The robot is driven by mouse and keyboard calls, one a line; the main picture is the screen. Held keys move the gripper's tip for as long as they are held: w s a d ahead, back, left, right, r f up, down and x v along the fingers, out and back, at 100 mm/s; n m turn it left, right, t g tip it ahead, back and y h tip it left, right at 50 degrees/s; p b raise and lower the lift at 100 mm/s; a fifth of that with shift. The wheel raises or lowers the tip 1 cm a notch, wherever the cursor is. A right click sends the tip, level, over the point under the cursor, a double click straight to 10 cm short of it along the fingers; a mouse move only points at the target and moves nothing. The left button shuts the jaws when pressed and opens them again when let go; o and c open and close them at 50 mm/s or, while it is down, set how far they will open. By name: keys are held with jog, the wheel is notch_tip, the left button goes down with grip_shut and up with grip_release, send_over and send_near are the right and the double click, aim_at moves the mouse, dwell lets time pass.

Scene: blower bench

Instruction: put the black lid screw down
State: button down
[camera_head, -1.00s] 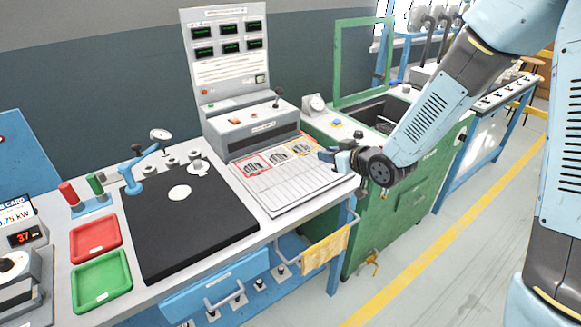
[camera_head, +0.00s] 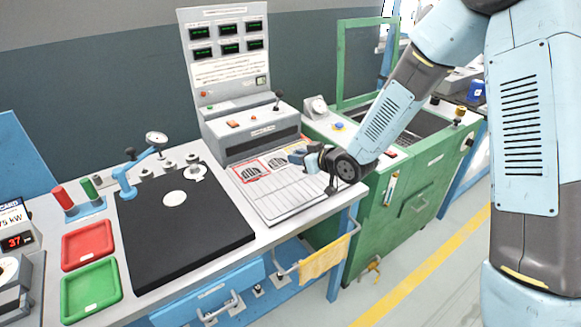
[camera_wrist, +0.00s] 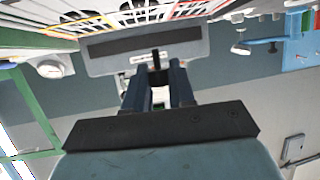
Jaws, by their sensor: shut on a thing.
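My gripper (camera_wrist: 157,84) is shut on the black lid screw (camera_wrist: 156,58), whose dark narrow end shows between the two fingers in the wrist view. The rest of the screw is hidden by the fingers. In the head view my gripper (camera_head: 310,157) is above the right part of the white sorting board (camera_head: 280,205), which has printed pictures in coloured frames and rows of marked fields. I cannot make out the screw in the head view.
A black mat (camera_head: 185,240) lies left of the board, with a red tray (camera_head: 88,243) and a green tray (camera_head: 91,292) beyond. A grey control box (camera_head: 250,132) stands behind the board. A green cabinet (camera_head: 405,195) adjoins on the right. A yellow cloth (camera_head: 326,256) hangs in front.

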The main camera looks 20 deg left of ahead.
aim_at(296, 177)
jog(key=w+f, duration=0.1)
jog(key=w+a+f, duration=0.1)
jog(key=shift+f, duration=0.3)
jog(key=shift+a+f, duration=0.15)
jog(key=shift+f, duration=0.05)
notch_tip(296, 177, down, 3)
jog(key=shift+w+f, duration=0.1)
jog(key=shift+a, duration=0.1)
jog(key=c, duration=0.9)
grip_release()
jog(key=shift+c, duration=0.2)
